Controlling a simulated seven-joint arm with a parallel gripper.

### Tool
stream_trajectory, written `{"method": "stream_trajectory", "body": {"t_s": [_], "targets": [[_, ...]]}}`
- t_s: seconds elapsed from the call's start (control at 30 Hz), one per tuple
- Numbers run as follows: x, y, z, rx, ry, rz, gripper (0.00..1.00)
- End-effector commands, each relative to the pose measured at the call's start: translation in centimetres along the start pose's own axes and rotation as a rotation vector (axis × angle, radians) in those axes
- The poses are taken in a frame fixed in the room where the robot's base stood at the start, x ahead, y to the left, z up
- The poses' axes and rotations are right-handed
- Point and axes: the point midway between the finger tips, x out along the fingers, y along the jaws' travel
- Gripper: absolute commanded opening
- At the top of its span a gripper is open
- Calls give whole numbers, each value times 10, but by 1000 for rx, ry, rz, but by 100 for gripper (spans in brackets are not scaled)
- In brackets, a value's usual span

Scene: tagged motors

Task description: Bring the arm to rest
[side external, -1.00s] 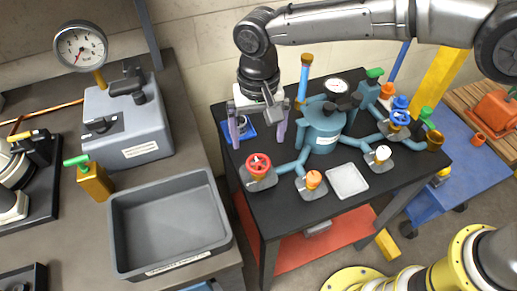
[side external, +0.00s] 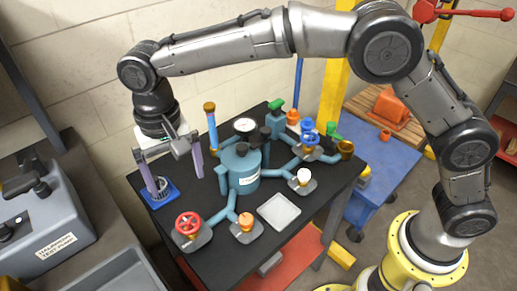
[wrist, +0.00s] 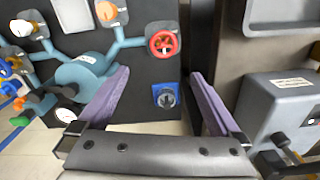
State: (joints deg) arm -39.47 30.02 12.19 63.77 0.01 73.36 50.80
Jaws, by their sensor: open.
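My gripper (side external: 178,186) hangs fingers-down over the left back part of the black table (side external: 258,256). Its two purple fingers are wide apart with nothing between them. A blue square pad with a dark grey round piece (side external: 160,191) is close by the left finger in the side view. In the wrist view the same blue pad (wrist: 158,88) shows beyond the fingers, between their tips and nearer the right one. I cannot tell how high the fingertips are above the table.
A teal tank (side external: 240,172) with pipes stands right of my gripper. A red handwheel valve (side external: 187,223), an orange-knobbed valve (side external: 246,221) and a white tray (side external: 279,211) are toward the front. A grey motor-like box (side external: 38,215) is on the left bench.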

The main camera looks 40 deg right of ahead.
Motion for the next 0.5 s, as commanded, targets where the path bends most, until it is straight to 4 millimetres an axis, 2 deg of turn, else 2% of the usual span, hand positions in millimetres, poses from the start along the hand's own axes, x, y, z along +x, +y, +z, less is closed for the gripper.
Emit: {"method": "stream_trajectory", "body": {"t_s": [0.07,0.13,0.23,0.37,0.5], "targets": [[-29,13,-16,39,36,-42,100],[-60,37,-28,86,70,-76,100],[-102,85,-34,163,114,-115,100],[-142,148,-27,224,174,-154,100],[-170,212,-5,252,243,-181,100]]}}
